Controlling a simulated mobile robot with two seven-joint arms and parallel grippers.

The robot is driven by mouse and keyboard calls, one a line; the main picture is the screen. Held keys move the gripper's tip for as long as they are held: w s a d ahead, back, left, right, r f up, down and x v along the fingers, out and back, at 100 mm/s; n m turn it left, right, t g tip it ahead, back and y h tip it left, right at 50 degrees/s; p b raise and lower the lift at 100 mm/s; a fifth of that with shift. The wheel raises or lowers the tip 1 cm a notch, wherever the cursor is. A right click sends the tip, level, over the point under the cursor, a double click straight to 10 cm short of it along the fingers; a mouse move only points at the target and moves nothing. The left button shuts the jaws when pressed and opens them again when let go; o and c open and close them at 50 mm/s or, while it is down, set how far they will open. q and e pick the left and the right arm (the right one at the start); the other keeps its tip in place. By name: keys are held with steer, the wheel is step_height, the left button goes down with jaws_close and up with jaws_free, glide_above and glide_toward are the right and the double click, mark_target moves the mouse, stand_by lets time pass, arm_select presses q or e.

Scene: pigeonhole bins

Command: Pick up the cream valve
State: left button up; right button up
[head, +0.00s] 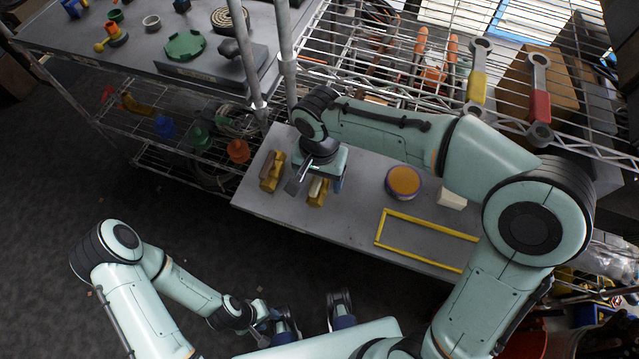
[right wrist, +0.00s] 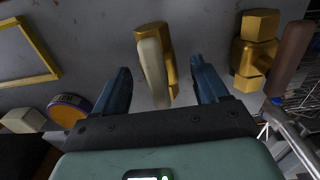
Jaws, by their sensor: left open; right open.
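The cream valve has a brass body and a cream handle. In the right wrist view the cream valve (right wrist: 153,72) stands between the two blue fingers of my right gripper (right wrist: 160,67), with a gap on each side. In the head view the cream valve (head: 317,192) shows on the grey shelf board, partly hidden under my right gripper (head: 319,181). My right gripper is open and empty, pointing down over it. My left gripper (head: 312,305) is open and low at the bottom of the head view, away from the board.
A similar valve with a brown handle (head: 270,171) lies just left of the cream one. A round orange-topped tin (head: 403,181), a white block (head: 451,199) and a yellow frame (head: 400,216) are on the board's right. A metal post (head: 287,65) rises behind.

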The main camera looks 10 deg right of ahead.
steer(key=shift+f, duration=0.55)
jaws_close()
steer(key=shift+r, duration=0.1)
steer(key=shift+r, duration=0.15)
